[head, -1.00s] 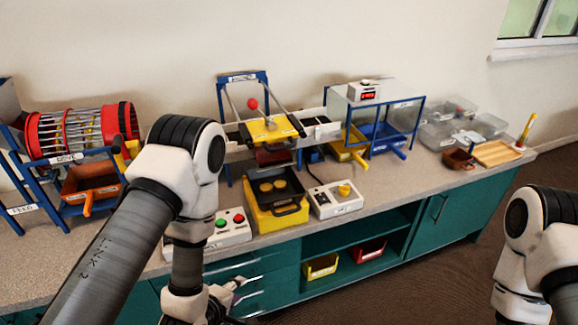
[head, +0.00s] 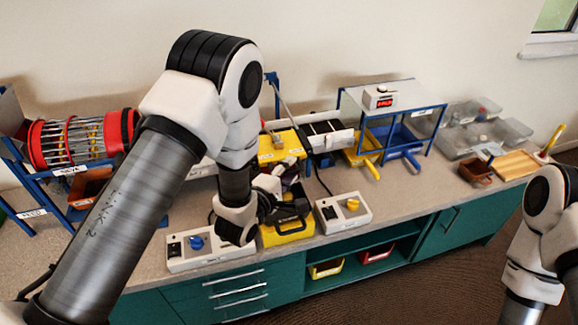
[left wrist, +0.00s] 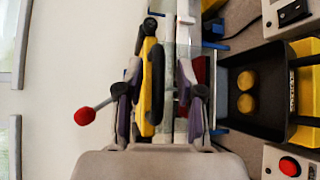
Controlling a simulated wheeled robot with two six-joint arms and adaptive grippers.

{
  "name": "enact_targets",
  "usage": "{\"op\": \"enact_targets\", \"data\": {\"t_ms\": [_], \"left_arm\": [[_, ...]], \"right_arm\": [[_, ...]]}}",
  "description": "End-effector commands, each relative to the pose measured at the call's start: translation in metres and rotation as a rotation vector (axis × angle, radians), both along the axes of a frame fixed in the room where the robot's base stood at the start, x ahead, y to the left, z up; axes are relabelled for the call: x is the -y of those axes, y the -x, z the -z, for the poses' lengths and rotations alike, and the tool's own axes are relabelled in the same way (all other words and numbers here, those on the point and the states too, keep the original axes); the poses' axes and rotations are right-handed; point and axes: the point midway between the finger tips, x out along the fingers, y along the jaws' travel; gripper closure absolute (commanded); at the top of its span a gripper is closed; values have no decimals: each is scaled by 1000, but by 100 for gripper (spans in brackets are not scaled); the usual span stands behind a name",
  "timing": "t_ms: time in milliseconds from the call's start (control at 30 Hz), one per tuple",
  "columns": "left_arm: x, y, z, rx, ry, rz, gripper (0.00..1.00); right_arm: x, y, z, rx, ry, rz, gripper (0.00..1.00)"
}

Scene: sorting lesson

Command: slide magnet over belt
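The yellow magnet carriage (head: 285,148) sits on the raised frame behind the yellow box, partly hidden by my left arm. In the left wrist view a yellow piece with a black bar (left wrist: 149,80), which looks like the carriage, lies between my fingers. A lever with a red ball (left wrist: 82,117) sticks out to the left there. A pale strip, possibly the belt (left wrist: 168,90), runs alongside. My left gripper (head: 283,190) is above the front of the frame; its fingers (left wrist: 160,98) are apart, and I see no clear grip. My right gripper is out of view.
A yellow box (head: 286,231) stands below; its black tray (left wrist: 245,118) holds two yellow discs. Control boxes stand at left (head: 212,252) and right (head: 343,213). The red drum (head: 80,140) is far left. Yellow (head: 362,152) and blue (head: 396,140) bins are to the right.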

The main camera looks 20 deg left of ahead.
Motion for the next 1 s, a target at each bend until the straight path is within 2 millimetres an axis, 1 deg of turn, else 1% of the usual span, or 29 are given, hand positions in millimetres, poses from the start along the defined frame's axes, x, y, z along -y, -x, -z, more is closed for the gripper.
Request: {"op": "enact_targets", "data": {"t_ms": [67,233,267,300,333,367,600,667,833,900,1000], "left_arm": [[1,-3,0,-1,0,0,63],[1,-3,1,-1,0,0,63],[1,-3,1,-1,0,0,70],[1,-3,1,-1,0,0,84],[1,-3,1,-1,0,0,95],[1,-3,1,-1,0,0,100],[-1,-5,2,-1,1,0,100],[-4,-11,2,0,3,-1,100],[-20,-34,2,2,2,-2,100],[-23,-38,1,2,1,0,100],[-24,-39,1,-1,-1,1,100]], "right_arm": [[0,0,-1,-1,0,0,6],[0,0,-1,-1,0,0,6],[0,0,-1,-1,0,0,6],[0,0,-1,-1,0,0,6],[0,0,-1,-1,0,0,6],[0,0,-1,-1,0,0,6],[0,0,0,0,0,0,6],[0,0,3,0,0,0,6],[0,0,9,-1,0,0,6],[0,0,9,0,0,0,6],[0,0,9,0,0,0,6]]}}
